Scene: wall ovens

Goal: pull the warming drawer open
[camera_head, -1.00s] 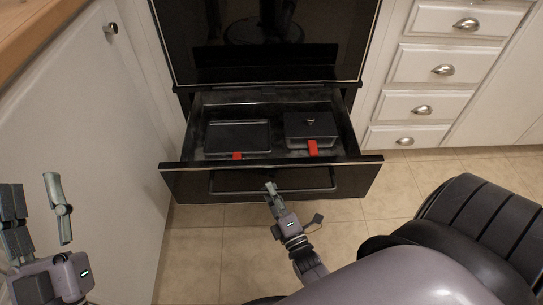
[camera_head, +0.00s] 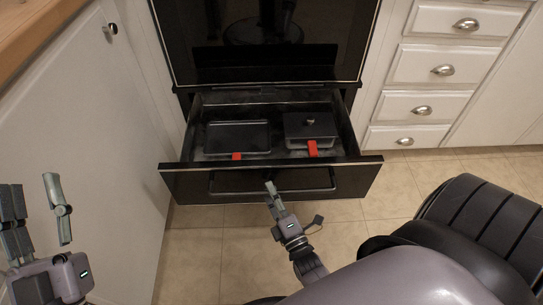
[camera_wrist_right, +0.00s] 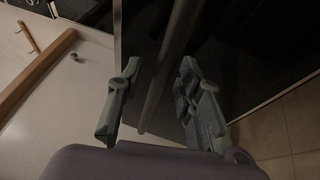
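The warming drawer (camera_head: 185,185) stands pulled out below the black oven, its inside showing. Its bar handle (camera_head: 225,190) runs across the front panel and also shows in the right wrist view (camera_wrist_right: 168,75). My right gripper (camera_head: 271,188) is at the middle of the handle. In the right wrist view its two fingers (camera_wrist_right: 160,95) are spread, with the bar passing between them and gaps showing beside it. My left gripper (camera_head: 40,200) is at the lower left, fingers apart and empty, away from the drawer.
A dark flat tray (camera_head: 238,138) and a lidded dark pan (camera_head: 310,128) sit in the drawer, each with a red piece at its front. A white cabinet door (camera_head: 85,140) is on the left. White drawers (camera_head: 430,70) are on the right. Tiled floor (camera_head: 190,250) is free in front.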

